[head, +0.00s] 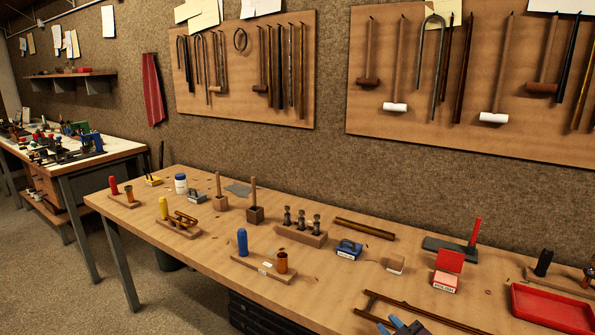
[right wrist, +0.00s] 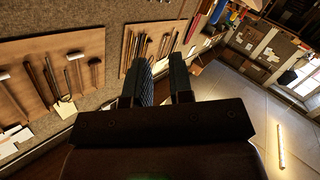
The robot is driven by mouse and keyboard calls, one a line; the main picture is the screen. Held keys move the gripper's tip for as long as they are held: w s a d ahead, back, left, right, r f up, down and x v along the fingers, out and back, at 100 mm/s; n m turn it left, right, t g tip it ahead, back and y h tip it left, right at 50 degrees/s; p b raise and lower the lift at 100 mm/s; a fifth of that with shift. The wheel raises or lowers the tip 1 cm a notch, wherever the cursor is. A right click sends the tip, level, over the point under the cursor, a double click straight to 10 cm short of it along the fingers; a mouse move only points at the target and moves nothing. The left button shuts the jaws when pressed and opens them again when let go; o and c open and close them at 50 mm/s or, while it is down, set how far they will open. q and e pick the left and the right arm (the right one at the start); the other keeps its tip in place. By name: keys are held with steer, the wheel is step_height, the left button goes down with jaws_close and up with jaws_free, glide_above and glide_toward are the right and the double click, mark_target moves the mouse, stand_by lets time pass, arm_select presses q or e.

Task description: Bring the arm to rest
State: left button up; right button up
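My right gripper (head: 402,326) shows only as two bluish fingertips at the bottom edge of the head view, over the front of the workbench (head: 205,245). In the right wrist view its two dark fingers (right wrist: 161,80) stand apart with a gap between them. Nothing is held in the gap, so the gripper is open and empty. The fingers appear raised, with wall boards and floor behind them. My left gripper and arm are in neither view.
The bench holds a wooden block with metal pieces (head: 302,236), a blue-handled tool on a board (head: 242,242), a red box (head: 447,270), a red tray (head: 550,309) and a brown frame (head: 425,311) near the gripper. Tool boards (head: 245,70) hang behind. Bare wood lies at front left.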

steer(key=s+d+f+m+g+h, duration=0.1)
steer(key=s+d+f+m, duration=0.1)
steer(key=s+f, duration=0.3)
steer(key=s+d+f+m+g+h, duration=0.2)
steer(key=s+f, duration=0.4)
steer(key=s, duration=0.7)
steer(key=s+d+f+m+g+h, duration=0.1)
steer(key=s+f, duration=0.4)
steer(key=s, duration=0.5)
steer(key=d+m+h+b, duration=0.1)
steer(key=d+m, duration=0.1)
steer(key=shift+d+f+m, duration=0.25)
steer(key=shift+d+m, duration=0.05)
steer(key=shift+m, duration=0.1)
